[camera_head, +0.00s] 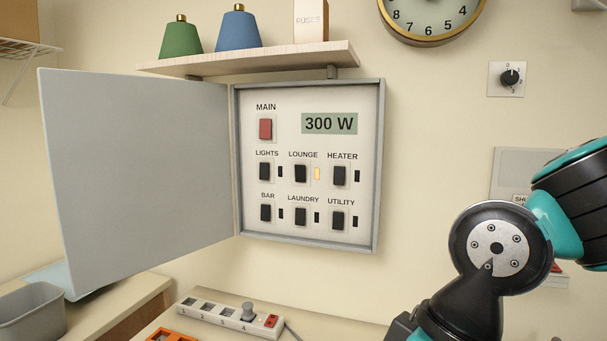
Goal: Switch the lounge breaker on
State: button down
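The breaker panel (374,215) hangs on the wall with its grey door (140,170) swung open to the left. The lounge breaker (300,174) is a black rocker in the middle of the upper row. The small indicator (317,174) beside it is lit yellow. The other indicators look dark. The red main switch (265,129) sits at the upper left, and the display (330,123) reads 300 W. My arm shows at the right, apart from the panel. My gripper is out of the picture.
A power strip (215,311) lies on the counter below. A dial (509,78) and clock (431,18) are on the wall. Space before the panel is clear.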

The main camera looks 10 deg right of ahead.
aim_at(300, 173)
jog(key=z, duration=1.75)
jog(key=k, duration=1.25)
jog(key=u, duration=1.3)
jog(key=i, duration=1.65)
jog(key=u, duration=0.05)
